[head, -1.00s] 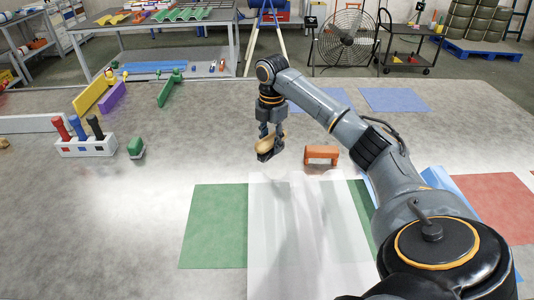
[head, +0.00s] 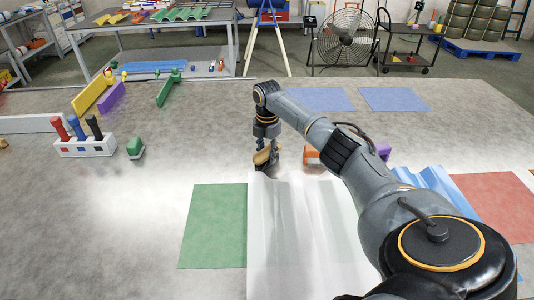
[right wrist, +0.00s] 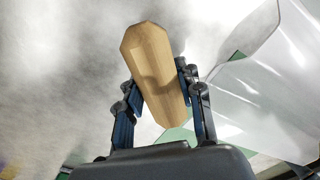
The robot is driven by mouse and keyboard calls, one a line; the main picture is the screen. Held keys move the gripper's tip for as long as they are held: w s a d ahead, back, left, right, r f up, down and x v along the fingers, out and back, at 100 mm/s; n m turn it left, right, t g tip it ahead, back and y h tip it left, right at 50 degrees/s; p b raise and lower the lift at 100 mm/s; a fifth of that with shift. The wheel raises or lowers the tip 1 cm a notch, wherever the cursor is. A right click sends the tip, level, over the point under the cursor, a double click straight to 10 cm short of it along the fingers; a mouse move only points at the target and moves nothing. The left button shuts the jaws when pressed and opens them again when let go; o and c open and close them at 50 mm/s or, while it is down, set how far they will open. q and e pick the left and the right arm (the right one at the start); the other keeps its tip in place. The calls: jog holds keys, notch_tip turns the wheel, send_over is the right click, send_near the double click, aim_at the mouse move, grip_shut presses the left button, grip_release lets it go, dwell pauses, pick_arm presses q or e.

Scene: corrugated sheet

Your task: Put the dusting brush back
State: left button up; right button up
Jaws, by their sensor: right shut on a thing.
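The dusting brush (head: 262,158) has a tan wooden handle and a dark underside. My right gripper (head: 267,150) is shut on it and holds it near the far left corner of the clear corrugated sheet (head: 300,235). In the right wrist view, the wooden handle (right wrist: 152,70) sits between the two fingers of the gripper (right wrist: 160,100). The bristles are hidden there. I cannot tell whether the brush touches the surface below. My left gripper is not in view.
An orange piece (head: 311,157), partly behind my arm, lies right of the brush. A green mat (head: 213,228) lies left of the sheet. The grey table between is clear.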

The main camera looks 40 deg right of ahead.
aim_at(267, 149)
jog(key=o, duration=1.2)
notch_tip(267, 149, up, 12)
jog(key=shift+r, duration=0.15)
